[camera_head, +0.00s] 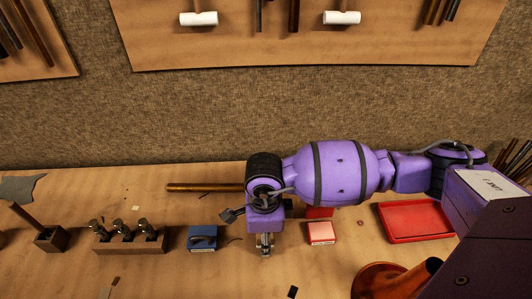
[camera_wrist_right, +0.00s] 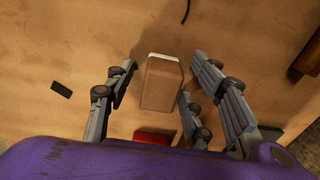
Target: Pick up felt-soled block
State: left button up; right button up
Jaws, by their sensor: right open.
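A tan block with a pale strip along one end, which looks like the felt-soled block (camera_wrist_right: 160,85), shows in the right wrist view between the fingers of my right gripper (camera_wrist_right: 160,80). The fingers are open, with a visible gap on each side of the block. I cannot tell how far the fingertips are above or around it. In the head view my right gripper (camera_head: 265,245) points down at the bench between a blue box and a red box with a pale top. I cannot make out the tan block there; my wrist and gripper may hide it. My left gripper is not in view.
The blue box (camera_head: 202,238) stands left of the gripper, the pale-topped red box (camera_head: 321,233) right. A wooden holder (camera_head: 130,243) is farther left. A brass rod (camera_head: 205,187) lies behind; a red tray (camera_head: 415,222) and copper horn bell (camera_head: 375,280) are at right.

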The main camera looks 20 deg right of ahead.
jog(key=shift+r, duration=0.1)
jog(key=c, duration=1.2)
jog(key=shift+c, duration=0.2)
jog(key=shift+w+r, duration=0.1)
jog(key=shift+r, duration=0.25)
notch_tip(320, 180, up, 2)
jog(key=shift+r, duration=0.1)
jog(key=s+a+r, duration=0.9)
jog(key=s+r, duration=0.1)
jog(key=shift+s, duration=0.4)
